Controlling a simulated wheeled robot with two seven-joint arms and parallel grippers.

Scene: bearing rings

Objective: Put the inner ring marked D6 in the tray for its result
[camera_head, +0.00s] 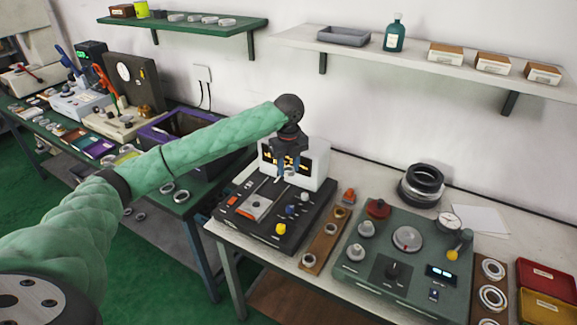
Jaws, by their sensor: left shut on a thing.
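My left gripper (281,176) hangs pointing down above the black instrument (268,215) on the near bench, in front of its white display unit (312,160). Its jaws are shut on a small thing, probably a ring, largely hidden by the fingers. No D6 mark can be read anywhere. A red tray (547,277) and a yellow tray (543,308) lie at the right edge. My right gripper is not in view.
The green-grey gauge unit (405,258) stands right of the black instrument. Wooden strips with rings (491,298) lie beside it. Black stacked rings (422,184) stand behind. A purple bin (180,130) stands on the left bench.

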